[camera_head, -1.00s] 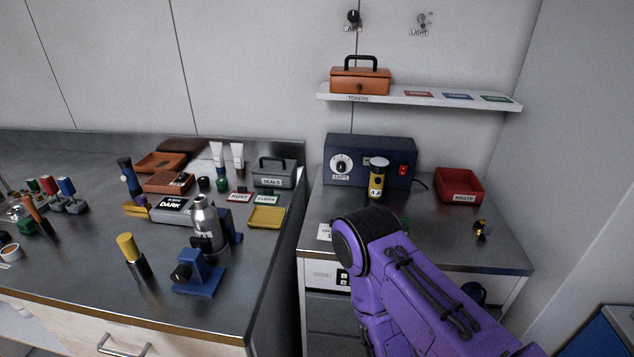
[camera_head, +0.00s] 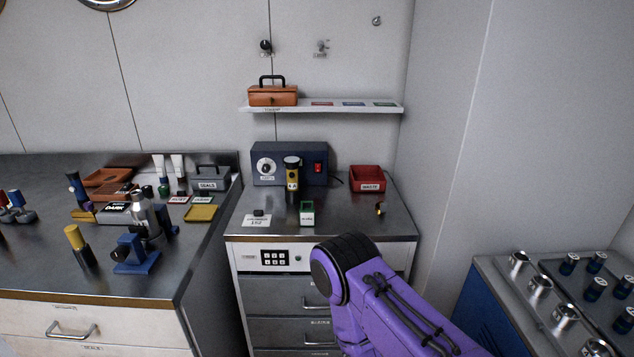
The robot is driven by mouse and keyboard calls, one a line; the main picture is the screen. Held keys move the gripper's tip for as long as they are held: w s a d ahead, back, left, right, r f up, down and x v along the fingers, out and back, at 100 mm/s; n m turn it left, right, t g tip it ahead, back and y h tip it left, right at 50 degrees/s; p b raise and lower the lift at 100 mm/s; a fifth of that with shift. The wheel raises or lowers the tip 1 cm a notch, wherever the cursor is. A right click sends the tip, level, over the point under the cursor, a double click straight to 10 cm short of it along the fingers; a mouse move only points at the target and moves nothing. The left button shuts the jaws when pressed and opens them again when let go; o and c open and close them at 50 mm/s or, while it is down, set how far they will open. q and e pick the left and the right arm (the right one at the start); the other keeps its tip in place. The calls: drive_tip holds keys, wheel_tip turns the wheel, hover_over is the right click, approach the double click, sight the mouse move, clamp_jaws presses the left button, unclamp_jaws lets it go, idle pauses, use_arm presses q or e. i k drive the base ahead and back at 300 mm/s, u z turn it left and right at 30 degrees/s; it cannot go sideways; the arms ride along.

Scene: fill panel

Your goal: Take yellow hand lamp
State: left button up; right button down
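A yellow and black upright cylinder (camera_head: 292,176), which looks like the yellow hand lamp, stands on the steel top of the drawer cabinet, in front of the blue box with a dial. A second cylinder with a yellow top and dark lower part (camera_head: 76,244) stands on the left bench; I cannot tell whether it is a lamp. My purple right arm comes in from the lower right, in front of the cabinet and apart from both cylinders. Neither of my grippers shows.
The drawer cabinet (camera_head: 340,224) also bears a green-framed block (camera_head: 307,213), a red bin (camera_head: 368,179) and a small gold item (camera_head: 380,209). A shelf (camera_head: 330,109) hangs above. The left bench is crowded. A low unit with metal cups (camera_head: 540,287) stands right.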

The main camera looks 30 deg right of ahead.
sight(292, 162)
drive_tip(key=z, duration=1.1)
drive_tip(key=i, duration=0.2)
